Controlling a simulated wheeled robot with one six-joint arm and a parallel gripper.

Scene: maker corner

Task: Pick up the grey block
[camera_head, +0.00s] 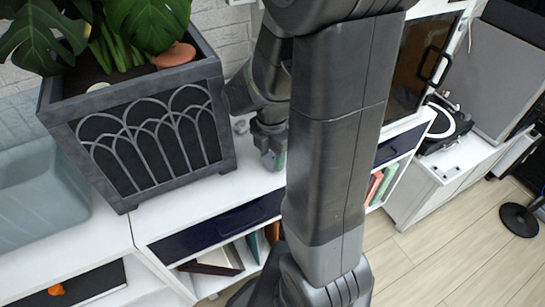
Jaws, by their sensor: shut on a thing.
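My gripper (270,154) is low over the white cabinet top, just right of the planter, partly behind my own arm. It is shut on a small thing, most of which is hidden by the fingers. It looks like the grey block, but its shape is not clear. I cannot tell whether it touches the cabinet top. A small rounded grey thing (240,127) shows just left of the gripper, close to the planter's right side.
A large dark grey planter (150,140) with a leafy plant stands close to the left of my gripper. The white cabinet top (185,205) is clear in front. A turntable (445,125) stands at right.

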